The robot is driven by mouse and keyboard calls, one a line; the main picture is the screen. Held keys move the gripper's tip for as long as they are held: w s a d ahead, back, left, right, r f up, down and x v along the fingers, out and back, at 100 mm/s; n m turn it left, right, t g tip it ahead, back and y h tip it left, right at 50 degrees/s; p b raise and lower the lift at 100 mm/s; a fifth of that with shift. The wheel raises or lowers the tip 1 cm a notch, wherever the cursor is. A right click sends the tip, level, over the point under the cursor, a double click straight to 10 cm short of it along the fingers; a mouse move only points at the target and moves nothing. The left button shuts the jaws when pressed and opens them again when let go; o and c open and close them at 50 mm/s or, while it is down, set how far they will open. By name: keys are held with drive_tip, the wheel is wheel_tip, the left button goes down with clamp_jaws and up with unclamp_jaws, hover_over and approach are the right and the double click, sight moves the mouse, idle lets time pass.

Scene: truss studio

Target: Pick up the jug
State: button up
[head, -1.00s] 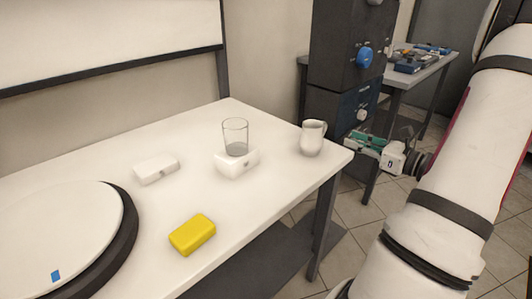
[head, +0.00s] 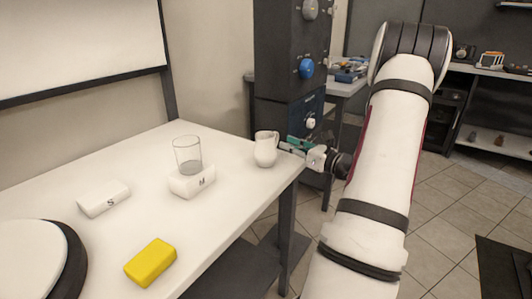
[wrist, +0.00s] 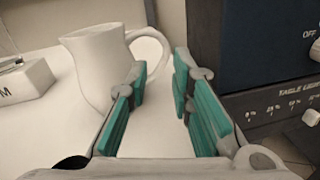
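The white jug (head: 265,150) stands upright near the far right corner of the white table (head: 95,155). Its handle points toward my gripper (head: 292,145), which is at the table's right edge beside the jug. In the wrist view the jug (wrist: 98,62) is at the left, and its handle reaches toward the gap between my fingers. The green-padded fingers of my gripper (wrist: 158,88) are apart with nothing between the pads. The left finger overlaps the jug's lower side in this view; I cannot tell whether they touch.
A clear glass (head: 187,155) stands on or just behind a white block marked M (head: 192,182). A white block marked S (head: 104,199), a yellow block (head: 150,262) and a round white disc (head: 28,262) are further left. A dark panel with knobs (head: 290,70) rises behind the jug.

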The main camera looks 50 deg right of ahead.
drive_tip(key=w, duration=0.3)
drive_tip(key=w+b, duration=0.1)
drive_tip(key=shift+w+d, duration=0.25)
drive_tip(key=shift+w, duration=0.1)
drive_tip(key=shift+c, duration=0.6)
clamp_jaws()
drive_tip(key=shift+r, duration=0.2)
drive_tip(key=shift+s+r+p, duration=0.15)
drive_tip(key=shift+r+p, duration=0.6)
drive_tip(key=shift+r, duration=1)
drive_tip(key=s+a+r+p, duration=0.1)
drive_tip(key=s+a, duration=0.4)
drive_tip(key=s, duration=0.9)
drive_tip(key=shift+s+r+p, duration=0.15)
drive_tip(key=shift+s+p, duration=0.25)
drive_tip(key=shift+p, duration=0.45)
drive_tip(key=shift+a, duration=0.15)
